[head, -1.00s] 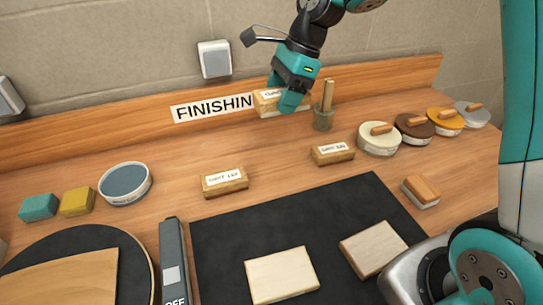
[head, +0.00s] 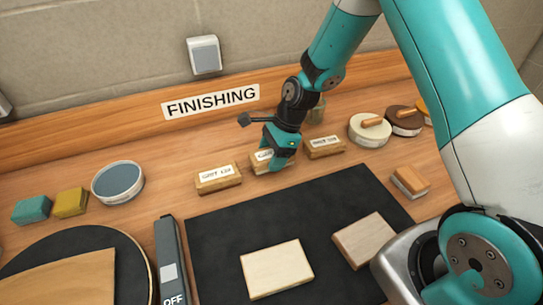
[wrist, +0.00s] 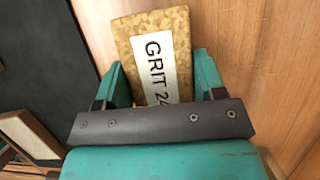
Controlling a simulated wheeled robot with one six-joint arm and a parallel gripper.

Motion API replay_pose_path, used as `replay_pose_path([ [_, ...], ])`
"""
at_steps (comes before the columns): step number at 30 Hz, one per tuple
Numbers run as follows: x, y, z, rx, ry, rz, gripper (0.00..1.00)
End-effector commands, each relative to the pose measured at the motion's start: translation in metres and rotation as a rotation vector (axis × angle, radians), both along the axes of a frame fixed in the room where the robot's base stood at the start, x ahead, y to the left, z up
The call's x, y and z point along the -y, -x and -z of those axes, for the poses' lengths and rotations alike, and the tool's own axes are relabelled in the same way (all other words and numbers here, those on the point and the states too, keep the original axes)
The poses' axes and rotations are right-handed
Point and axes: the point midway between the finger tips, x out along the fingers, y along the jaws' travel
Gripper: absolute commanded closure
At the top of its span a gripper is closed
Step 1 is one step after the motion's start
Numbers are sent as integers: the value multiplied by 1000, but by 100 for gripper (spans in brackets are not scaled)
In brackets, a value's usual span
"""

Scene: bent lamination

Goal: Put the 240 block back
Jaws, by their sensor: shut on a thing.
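My gripper (head: 275,165) is shut on the 240 block (head: 258,165), a tan cork-like block. In the wrist view the block (wrist: 180,30) shows a white label reading "GRIT 24", the rest hidden by the gripper (wrist: 162,80), with a finger on each side. In the head view the block is at about table level, in the gap between the left grit block (head: 217,181) and the right grit block (head: 325,149), roughly in line with them. I cannot tell whether its underside touches the table.
A black mat (head: 215,245) with two pale wood boards (head: 277,268) lies in front. Round tins (head: 370,130) and a wood-topped block (head: 410,181) are at the right. A FINISHING sign (head: 211,101) is on the backboard.

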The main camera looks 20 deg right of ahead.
Motion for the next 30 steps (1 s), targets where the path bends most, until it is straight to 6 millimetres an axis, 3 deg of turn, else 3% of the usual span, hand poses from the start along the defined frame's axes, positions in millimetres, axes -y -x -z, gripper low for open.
replay_pose_path([
  [3,0,1,11,-1,0,1,59],
  [14,0,0,16,0,0,0,59],
  [15,0,0,15,1,0,0,30],
  [18,0,0,15,1,0,0,11],
  [26,0,0,14,1,0,0,11],
  [30,4,-1,4,6,0,2,11],
])
